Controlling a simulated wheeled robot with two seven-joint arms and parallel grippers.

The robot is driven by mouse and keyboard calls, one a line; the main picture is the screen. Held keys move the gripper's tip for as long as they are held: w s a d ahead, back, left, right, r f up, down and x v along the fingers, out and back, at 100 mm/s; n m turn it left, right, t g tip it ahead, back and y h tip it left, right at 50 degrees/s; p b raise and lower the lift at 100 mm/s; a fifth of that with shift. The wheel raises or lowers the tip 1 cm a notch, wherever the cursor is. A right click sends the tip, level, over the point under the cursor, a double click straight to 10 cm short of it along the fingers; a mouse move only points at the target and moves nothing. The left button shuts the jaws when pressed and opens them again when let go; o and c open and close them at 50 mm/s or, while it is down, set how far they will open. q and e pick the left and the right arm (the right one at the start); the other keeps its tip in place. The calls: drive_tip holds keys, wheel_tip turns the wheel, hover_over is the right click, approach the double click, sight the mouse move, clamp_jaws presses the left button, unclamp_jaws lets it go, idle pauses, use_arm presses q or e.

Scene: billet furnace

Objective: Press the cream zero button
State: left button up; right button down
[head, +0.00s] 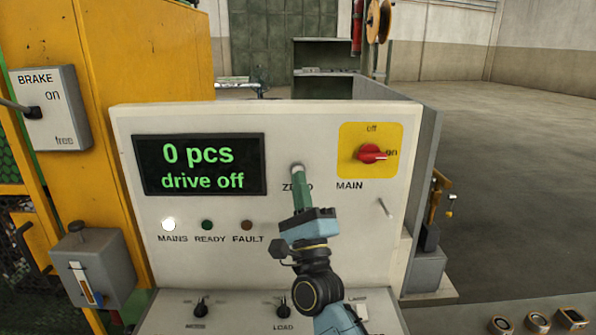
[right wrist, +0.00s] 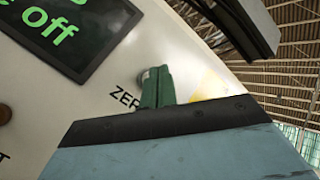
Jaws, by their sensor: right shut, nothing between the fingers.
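The cream zero button (head: 297,167) is on the pale control panel, above the "ZERO" label, and only its upper edge shows past my fingertips. My right gripper (head: 300,182) is shut and empty, its green fingers pointing at the button and covering part of the label. In the right wrist view the shut fingers (right wrist: 157,86) stand at the panel, with a sliver of the button (right wrist: 146,75) beside their tips. I cannot tell whether they touch it or whether it is pushed in. The display (head: 199,165) reads "0 pcs, drive off". My left gripper is not in view.
The red MAIN switch (head: 372,153) on its yellow plate is right of the button. Indicator lamps (head: 207,225) sit below the display, with MAINS lit white. Small knobs (head: 283,310) are on the lower ledge. A BRAKE box (head: 50,108) is at left. Open floor lies at right.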

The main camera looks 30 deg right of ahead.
drive_tip(key=shift+s+a+p, duration=0.2)
drive_tip(key=shift+s+a, duration=0.25)
drive_tip(key=shift+s, duration=0.25)
drive_tip(key=shift+s+a+p, duration=0.2)
drive_tip(key=shift+s+a, duration=0.2)
drive_tip(key=shift+s, duration=0.35)
drive_tip(key=shift+s+a+p, duration=0.2)
drive_tip(key=shift+s+a, duration=0.25)
drive_tip(key=shift+s, duration=0.25)
